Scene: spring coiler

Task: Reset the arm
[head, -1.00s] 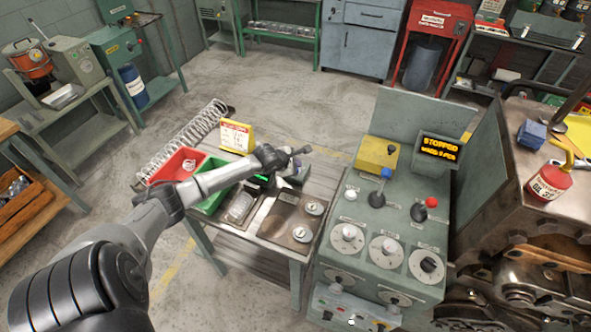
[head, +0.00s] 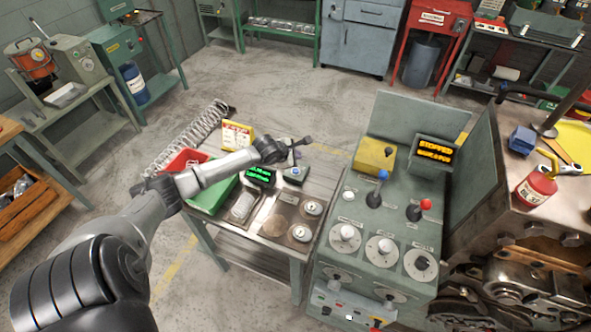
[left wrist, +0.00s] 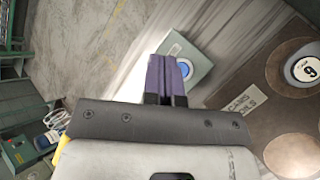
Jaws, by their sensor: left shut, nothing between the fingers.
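My left gripper (head: 294,162) hangs above the back right part of the grey work table (head: 328,165), with its fingers pointing down. It is shut and empty. In the left wrist view its purple fingers (left wrist: 168,78) are pressed together. They appear in front of a small grey-green box (left wrist: 195,50) with a blue button, partly hidden by them. The same box (head: 297,176) shows in the head view just below the fingertips; a gap seems to separate them. My right gripper is not in view.
A green-lit display (head: 260,176) stands left of the box. A yellow sign (head: 237,135), a red bin (head: 186,160) and a coiled spring (head: 200,132) are behind my arm. The control console (head: 384,222) with levers and a "STOPPED" screen (head: 435,148) stands to the right.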

